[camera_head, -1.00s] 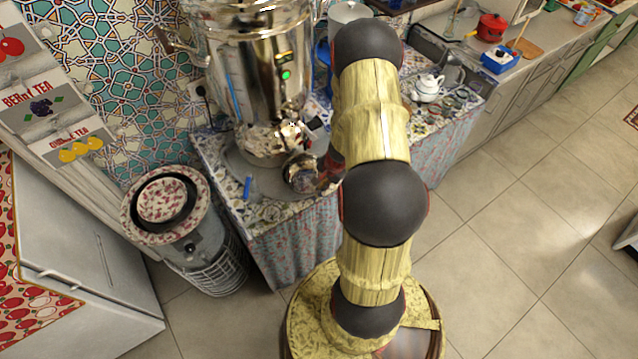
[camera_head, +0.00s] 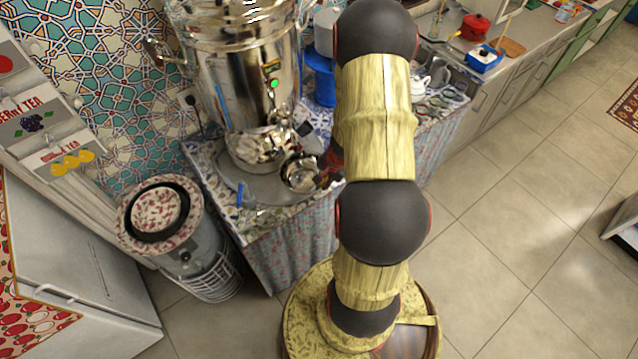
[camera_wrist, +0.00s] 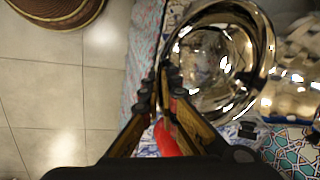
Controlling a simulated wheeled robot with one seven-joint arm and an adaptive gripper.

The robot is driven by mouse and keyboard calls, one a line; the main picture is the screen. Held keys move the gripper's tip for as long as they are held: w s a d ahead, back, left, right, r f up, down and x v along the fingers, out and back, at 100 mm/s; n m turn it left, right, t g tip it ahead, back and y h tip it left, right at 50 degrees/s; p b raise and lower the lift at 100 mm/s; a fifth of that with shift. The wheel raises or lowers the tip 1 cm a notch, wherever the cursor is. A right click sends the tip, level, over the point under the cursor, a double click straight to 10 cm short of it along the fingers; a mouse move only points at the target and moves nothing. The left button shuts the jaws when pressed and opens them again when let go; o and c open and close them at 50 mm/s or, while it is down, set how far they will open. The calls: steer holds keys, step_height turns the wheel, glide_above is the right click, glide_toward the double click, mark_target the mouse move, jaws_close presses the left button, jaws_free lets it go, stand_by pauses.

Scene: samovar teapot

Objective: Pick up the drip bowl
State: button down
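The drip bowl (camera_head: 300,174) is a shiny round metal bowl in front of the samovar (camera_head: 250,90), near the table's front edge. In the wrist view the drip bowl (camera_wrist: 222,62) fills the upper middle, its open top facing the camera. My gripper (camera_wrist: 160,82) has its fingertips close together at the bowl's left rim, and it looks shut on that rim. In the head view my arm hides most of the gripper. I cannot tell how far the bowl is above the tray (camera_head: 228,178).
A blue item (camera_head: 246,192) lies left of the bowl. A blue container (camera_head: 320,82) stands behind, partly hidden by my arm. A white teapot (camera_head: 419,84) and small dishes are farther right on the table (camera_head: 290,250). The tiled floor (camera_head: 520,220) at right is clear.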

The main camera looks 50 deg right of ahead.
steer(key=s+r, duration=0.5)
steer(key=s, duration=0.4)
steer(key=shift+s+a, duration=0.2)
steer(key=shift+s, duration=0.05)
steer(key=shift+s, duration=0.1)
